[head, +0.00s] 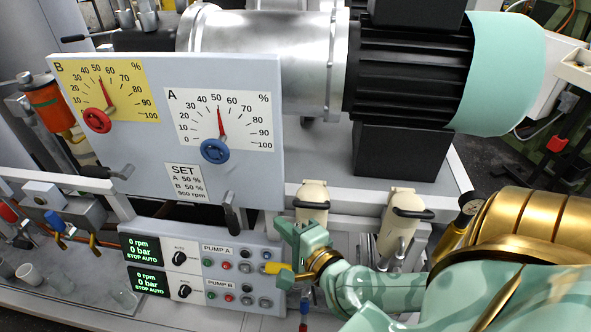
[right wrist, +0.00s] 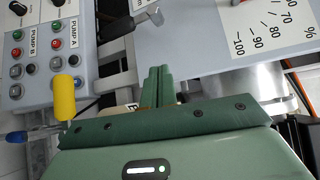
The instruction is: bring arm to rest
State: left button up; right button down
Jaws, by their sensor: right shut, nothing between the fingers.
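My right arm comes in from the right in the head view. Its green right gripper (head: 284,227) is in front of the panel's lower right corner, by the pump control box (head: 215,268). In the right wrist view the two fingers (right wrist: 158,86) lie together, shut with nothing between them, and they touch no object that I can make out. My left gripper is not in view.
The dial panel (head: 255,80) carries a red knob (head: 97,120) and a blue knob (head: 214,151). A yellow cylindrical handle (head: 272,268) is close beside my gripper. Two cream canisters (head: 312,195) (head: 402,235) stand behind my arm. A motor (head: 410,75) is at the back.

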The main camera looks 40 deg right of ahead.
jog(key=s+a+r+n+g+y, duration=0.1)
jog(key=s+a+r+n+y, duration=0.2)
jog(key=a+n+y, duration=0.45)
jog(key=s+a+r+n+y, duration=0.2)
jog(key=a+r+n+y, duration=0.25)
jog(key=a+n, duration=0.6)
jog(key=d+f+n+g+h, duration=0.5)
jog(key=d+f+n+h, duration=0.4)
jog(key=f, duration=0.3)
jog(key=s+d+f+g+h, duration=0.1)
jog(key=s+d+g+h, duration=0.15)
jog(key=d, duration=0.35)
jog(key=s+d+f+g+h, duration=0.1)
jog(key=s+d+h, duration=0.1)
jog(key=d+h, duration=0.3)
jog(key=s+a+f+g+y+b, duration=0.1)
jog(key=s+a+f+y, duration=0.1)
jog(key=f, duration=1.1)
jog(key=s+a+f+g+y+b, duration=0.1)
jog(key=a+f+g+y+b, duration=0.1)
jog(key=f, duration=1.1)
jog(key=s+f+m+g+y+b, duration=0.1)
jog(key=s+f+m+g+b, duration=0.1)
jog(key=s+f, duration=1.8)
jog(key=shift+s+f+m+g+y, duration=0.35)
jog(key=shift+s+m+g, duration=0.15)
jog(key=shift+s, duration=0.1)
